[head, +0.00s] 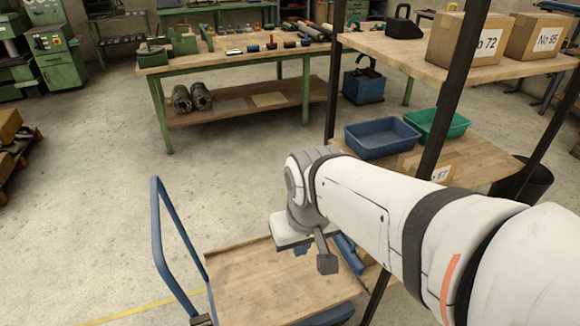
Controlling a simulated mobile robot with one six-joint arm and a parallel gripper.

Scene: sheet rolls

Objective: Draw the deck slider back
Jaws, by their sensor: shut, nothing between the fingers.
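A flat trolley with a wooden deck (270,284) and a tall blue tube handle (173,235) stands at the bottom centre. I take this to be the deck slider, though no separate sliding part can be made out. My gripper (303,251) is over the far right part of the deck, pointing down.
A wooden shelf rack (400,58) with dark posts stands close on the right, holding cartons (465,40), a blue bin (382,137) and a green bin (436,124). A green workbench (165,110) with tools stands behind.

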